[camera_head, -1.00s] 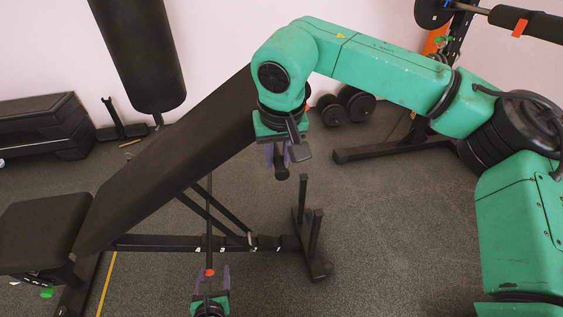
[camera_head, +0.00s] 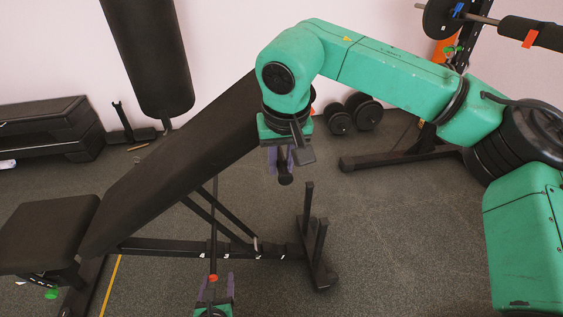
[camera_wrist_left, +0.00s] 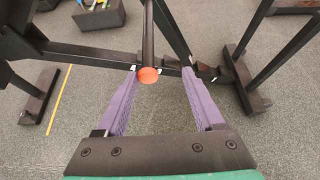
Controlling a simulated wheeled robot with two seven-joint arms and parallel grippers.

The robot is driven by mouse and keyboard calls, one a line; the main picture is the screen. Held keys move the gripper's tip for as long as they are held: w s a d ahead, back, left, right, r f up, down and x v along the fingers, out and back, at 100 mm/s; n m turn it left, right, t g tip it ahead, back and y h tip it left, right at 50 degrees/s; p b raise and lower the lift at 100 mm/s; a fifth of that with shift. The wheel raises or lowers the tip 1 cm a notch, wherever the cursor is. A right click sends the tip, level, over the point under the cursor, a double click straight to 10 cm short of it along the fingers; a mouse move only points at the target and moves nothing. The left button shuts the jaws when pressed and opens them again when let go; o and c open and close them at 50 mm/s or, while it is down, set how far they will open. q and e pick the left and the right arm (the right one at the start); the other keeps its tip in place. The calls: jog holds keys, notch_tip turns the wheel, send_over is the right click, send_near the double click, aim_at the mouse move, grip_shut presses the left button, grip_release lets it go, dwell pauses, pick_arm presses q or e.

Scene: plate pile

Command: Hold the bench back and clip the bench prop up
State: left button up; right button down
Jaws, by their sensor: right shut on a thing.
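The black bench back (camera_head: 175,165) slopes up to the right from the bench seat (camera_head: 45,232). My right gripper (camera_head: 280,160) is at its raised end, shut on a dark bar-like grip (camera_head: 286,180), partly hidden by the fingers. The bench prop (camera_head: 213,235) is a thin dark bar hanging under the back, with a red-orange tip (camera_head: 213,278). My left gripper (camera_head: 214,290) is low at the prop's tip. In the left wrist view its purple fingers (camera_wrist_left: 163,98) are wide apart, with the prop tip (camera_wrist_left: 148,75) between them, nearer the left finger.
The bench's lower frame rail (camera_head: 180,246) runs behind the prop to an upright-posted foot (camera_head: 318,255). Dumbbells (camera_head: 352,115) and a rack base (camera_head: 390,157) stand behind. A punching bag (camera_head: 150,60) hangs at the upper left. The floor at right front is clear.

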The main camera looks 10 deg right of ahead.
aim_at(211, 269)
dwell(0.4)
pick_arm(q)
jog(key=shift+w+a+r, duration=0.75)
jog(key=shift+w, duration=0.15)
jog(key=shift+a+x, duration=0.2)
jog(key=shift+x, duration=1.1)
jog(key=shift+a+x, duration=0.15)
jog(key=shift+x, duration=1.15)
jog(key=shift+s+f, duration=0.1)
grip_shut()
